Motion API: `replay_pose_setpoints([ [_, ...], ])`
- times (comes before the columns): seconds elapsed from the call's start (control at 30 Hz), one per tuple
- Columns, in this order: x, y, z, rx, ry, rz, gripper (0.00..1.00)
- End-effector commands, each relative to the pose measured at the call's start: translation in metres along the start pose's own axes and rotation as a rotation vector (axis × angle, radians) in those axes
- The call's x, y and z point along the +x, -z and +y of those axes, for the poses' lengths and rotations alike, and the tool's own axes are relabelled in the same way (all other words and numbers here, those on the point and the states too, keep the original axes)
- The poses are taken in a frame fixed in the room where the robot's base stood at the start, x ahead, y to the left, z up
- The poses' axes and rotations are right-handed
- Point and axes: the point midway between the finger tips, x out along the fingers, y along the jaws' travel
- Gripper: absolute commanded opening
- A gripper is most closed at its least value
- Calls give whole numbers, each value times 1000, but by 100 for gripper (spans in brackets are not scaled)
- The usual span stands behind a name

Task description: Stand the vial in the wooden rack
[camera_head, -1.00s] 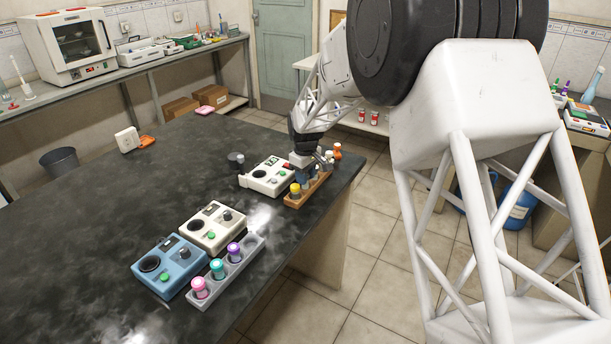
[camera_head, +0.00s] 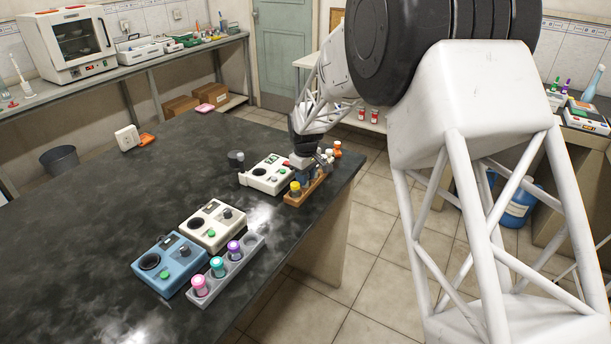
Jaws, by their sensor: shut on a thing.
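The wooden rack (camera_head: 292,201) lies along the right edge of the dark bench. A yellow-capped vial (camera_head: 295,188) stands in its near end, and a white-capped vial (camera_head: 328,154) shows towards its far end. My gripper (camera_head: 303,173) is low over the middle of the rack, pointing down. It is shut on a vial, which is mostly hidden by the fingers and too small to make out. I cannot tell whether that vial's base is inside a rack hole.
A white device (camera_head: 266,179) sits just left of the rack. An orange-capped bottle (camera_head: 337,149) stands beyond the rack. A grey rack (camera_head: 245,259) with pink, teal and purple vials stands nearer, beside a blue device (camera_head: 170,268) and another white device (camera_head: 212,228).

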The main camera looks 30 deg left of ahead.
Motion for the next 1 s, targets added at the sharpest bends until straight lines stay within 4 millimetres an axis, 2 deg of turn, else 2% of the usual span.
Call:
replay_pose_setpoints([
  [0.2, 1, 0, 0, 0, 0, 0, 16],
  [0.23, 1, 0, 0, 0, 0, 0, 34],
  [0.4, 1, 0, 0, 0, 0, 0, 60],
  [0.6, 1, 0, 0, 0, 0, 0, 60],
  [0.73, 1, 0, 0, 0, 0, 0, 80],
  [0.77, 1, 0, 0, 0, 0, 0, 82],
  [1.0, 0, 0, 0, 0, 0, 0, 82],
])
